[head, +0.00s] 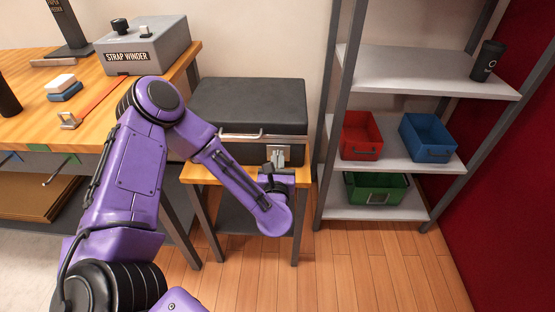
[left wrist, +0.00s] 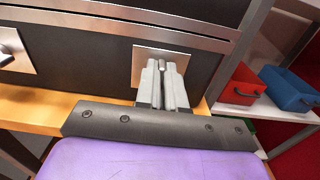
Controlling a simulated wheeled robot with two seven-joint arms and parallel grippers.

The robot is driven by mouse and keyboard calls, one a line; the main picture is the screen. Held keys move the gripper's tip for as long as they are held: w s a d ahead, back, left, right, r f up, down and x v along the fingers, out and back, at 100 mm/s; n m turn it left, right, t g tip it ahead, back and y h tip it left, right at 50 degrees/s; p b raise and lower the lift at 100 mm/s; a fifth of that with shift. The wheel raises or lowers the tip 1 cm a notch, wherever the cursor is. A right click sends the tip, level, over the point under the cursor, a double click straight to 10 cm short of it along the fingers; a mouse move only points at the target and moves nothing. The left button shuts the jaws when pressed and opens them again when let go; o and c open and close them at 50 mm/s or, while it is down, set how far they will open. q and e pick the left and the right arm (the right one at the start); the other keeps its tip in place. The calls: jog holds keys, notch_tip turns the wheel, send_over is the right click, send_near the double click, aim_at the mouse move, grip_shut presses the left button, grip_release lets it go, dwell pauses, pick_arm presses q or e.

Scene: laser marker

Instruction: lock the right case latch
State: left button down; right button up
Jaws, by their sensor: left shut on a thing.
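The dark grey case (head: 250,100) lies closed on a small wooden-topped stand, with a metal handle (head: 240,135) on its front. The right case latch (head: 284,153) is a bright metal plate with a small lever on the front, near the right corner. In the left wrist view the latch plate (left wrist: 140,62) shows behind my fingers. My left gripper (head: 276,164) is at the latch, and in the left wrist view its fingers (left wrist: 166,68) are closed together on the small latch lever. The fingers hide most of the lever, so its exact angle is unclear. My right gripper is out of view.
A metal shelf (head: 420,75) with a red bin (head: 361,138), a blue bin (head: 427,138) and a green bin (head: 375,192) stands close right of the case. A workbench (head: 95,98) with a strap winder (head: 150,48) is on the left. Floor in front is clear.

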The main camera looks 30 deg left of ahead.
pick_arm(q)
jog(key=shift+m, duration=0.3)
jog(key=m, duration=0.5)
jog(key=shift+w+d+m, duration=0.2)
jog(key=shift+d+m, duration=0.1)
jog(key=m, duration=0.5)
jog(key=shift+w+d+f, duration=0.1)
jog(key=shift+d+f, duration=0.1)
jog(key=shift+f, duration=0.05)
jog(key=m, duration=0.2)
jog(key=m+p, duration=0.1)
jog(key=m, duration=0.3)
jog(key=shift+f+m, duration=0.3)
jog(key=shift+f, duration=0.1)
jog(key=c, duration=1.2)
grip_release()
jog(key=shift+c, duration=0.2)
